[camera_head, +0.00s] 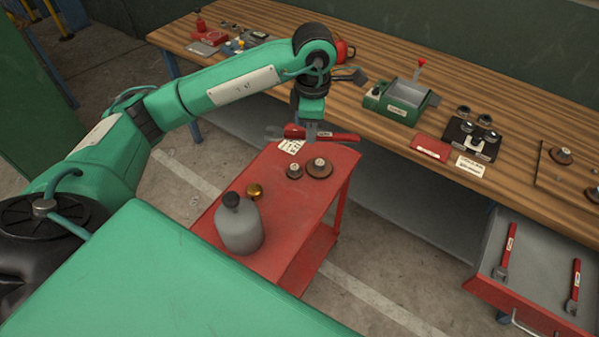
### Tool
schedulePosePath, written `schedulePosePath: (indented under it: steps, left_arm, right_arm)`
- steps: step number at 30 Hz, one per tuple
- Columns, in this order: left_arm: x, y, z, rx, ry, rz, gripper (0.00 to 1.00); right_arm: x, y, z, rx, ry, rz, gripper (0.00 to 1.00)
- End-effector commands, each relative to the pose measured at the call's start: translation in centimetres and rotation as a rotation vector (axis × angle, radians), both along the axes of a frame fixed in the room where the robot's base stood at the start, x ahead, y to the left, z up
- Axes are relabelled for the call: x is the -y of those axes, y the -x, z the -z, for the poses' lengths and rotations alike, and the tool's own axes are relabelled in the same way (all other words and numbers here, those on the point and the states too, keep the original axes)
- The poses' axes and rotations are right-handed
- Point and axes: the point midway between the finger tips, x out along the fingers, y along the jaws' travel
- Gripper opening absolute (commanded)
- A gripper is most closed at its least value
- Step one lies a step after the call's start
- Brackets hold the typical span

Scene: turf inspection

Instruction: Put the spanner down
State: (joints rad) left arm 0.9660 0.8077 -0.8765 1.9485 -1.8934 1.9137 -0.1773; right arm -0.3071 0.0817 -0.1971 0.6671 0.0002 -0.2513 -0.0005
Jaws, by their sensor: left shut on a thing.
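My left gripper (308,122) points down and is shut on a spanner (330,136) with a red handle and a grey head. The spanner lies level across the jaws, its head to the left and its handle to the right. In the picture it overlaps the far edge of the red cart (270,200); I cannot tell how far above the cart it is. Two more red-handled spanners lie in the open drawer (480,288) at the lower right, a left one (507,252) and a right one (574,287). My right gripper is out of view.
The cart top carries a grey bottle (239,229), a brass piece (254,191), two round parts (319,168) and a paper card (292,146). Behind stands the wooden workbench (380,62) with a green device (398,103). The cart's front right is clear.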

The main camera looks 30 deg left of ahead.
Motion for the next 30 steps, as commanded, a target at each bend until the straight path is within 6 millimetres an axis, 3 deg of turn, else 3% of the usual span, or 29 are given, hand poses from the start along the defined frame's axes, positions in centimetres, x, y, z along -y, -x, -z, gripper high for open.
schedulePosePath:
  steps: [30]
  left_arm:
    - [-5.6, -2.2, 7.6, 0.0, 0.016, -2.138, 0.0]
  right_arm:
    - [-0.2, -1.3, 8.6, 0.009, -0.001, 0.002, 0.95]
